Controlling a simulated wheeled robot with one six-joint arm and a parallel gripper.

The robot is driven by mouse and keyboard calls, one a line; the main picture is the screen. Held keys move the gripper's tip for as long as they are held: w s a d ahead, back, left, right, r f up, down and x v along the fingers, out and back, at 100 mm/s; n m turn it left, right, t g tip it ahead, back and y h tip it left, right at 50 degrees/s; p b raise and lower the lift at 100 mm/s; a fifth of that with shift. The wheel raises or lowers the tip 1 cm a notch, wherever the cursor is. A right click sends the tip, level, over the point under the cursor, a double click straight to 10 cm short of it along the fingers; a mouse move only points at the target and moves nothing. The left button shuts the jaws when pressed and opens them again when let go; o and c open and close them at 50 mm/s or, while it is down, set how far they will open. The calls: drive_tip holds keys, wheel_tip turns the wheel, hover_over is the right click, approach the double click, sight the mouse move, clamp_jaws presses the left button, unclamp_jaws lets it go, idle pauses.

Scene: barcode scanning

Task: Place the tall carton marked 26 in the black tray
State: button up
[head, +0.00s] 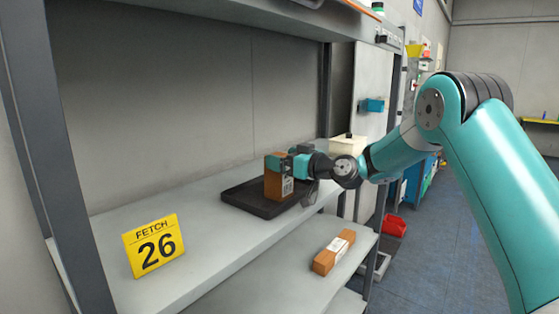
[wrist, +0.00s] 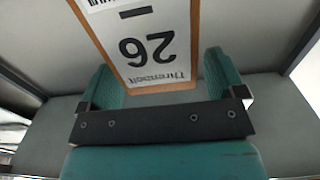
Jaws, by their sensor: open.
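The tall brown carton (head: 277,187) stands upright on the black tray (head: 242,200) on the upper shelf. Its white label shows 26 in the wrist view (wrist: 142,48), upside down, with part of a barcode. My gripper (head: 287,163) is at the upper part of the carton, with its teal fingers on either side. In the wrist view, the open fingers (wrist: 163,85) flank the carton with a visible gap at the right. Contact at the left finger is hard to tell.
A yellow sign (head: 153,245) reading FETCH 26 stands on the upper shelf (head: 200,262) at the left. Another brown carton (head: 334,252) lies on the lower shelf. A grey upright post stands right of the tray. The shelf between sign and tray is clear.

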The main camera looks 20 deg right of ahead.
drive_tip(key=b+v, duration=0.4)
drive_tip(key=v, duration=0.6)
drive_tip(key=s+a+f+n+g, duration=0.25)
drive_tip(key=s+a+g, duration=0.55)
drive_tip(key=s+a, duration=0.55)
drive_tip(key=s+f+m+g+h, duration=0.1)
drive_tip(key=s+f+g+h, duration=0.2)
drive_tip(key=s, duration=0.9)
drive_tip(key=s+d+f+m+g+h, duration=0.1)
drive_tip(key=s+f+g+h, duration=0.2)
drive_tip(key=s, duration=1)
drive_tip(key=shift+d+f+m+g, duration=0.2)
drive_tip(key=shift+f+m+g, duration=0.1)
drive_tip(key=shift+f+m, duration=0.1)
drive_tip(key=shift+w, duration=0.1)
